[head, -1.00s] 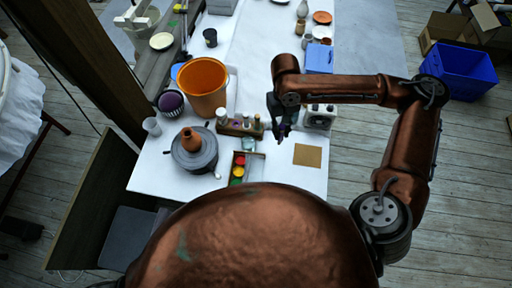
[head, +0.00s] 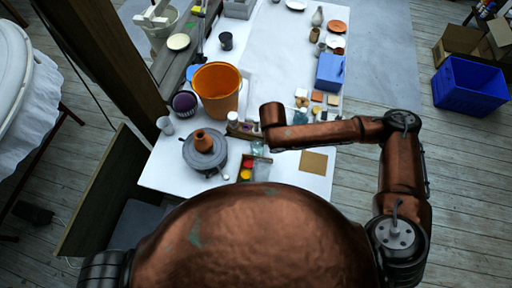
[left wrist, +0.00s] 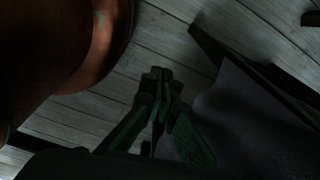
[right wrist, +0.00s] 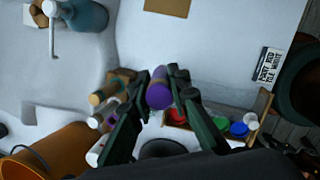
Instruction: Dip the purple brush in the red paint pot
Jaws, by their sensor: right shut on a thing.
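My right gripper (right wrist: 162,88) is shut on the purple brush (right wrist: 158,92), seen in the right wrist view with its thick purple end between the fingertips. The brush's tip is hidden. The red paint pot (right wrist: 178,116) stands in the paint tray (right wrist: 264,103), just beyond the right finger in that view. The pot also shows in the head view (head: 249,163), left of my right wrist. My right gripper is hidden under my arm in the head view. My left gripper (left wrist: 160,74) has its fingertips together, empty, above the floor and away from the table.
Green, blue and white pots show beside the red one; a yellow pot (head: 246,174) shows in the head view. A row of bottles (right wrist: 108,97) is close on the left. An orange bucket (head: 217,90) and a turntable (head: 204,160) with a small vase are further left.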

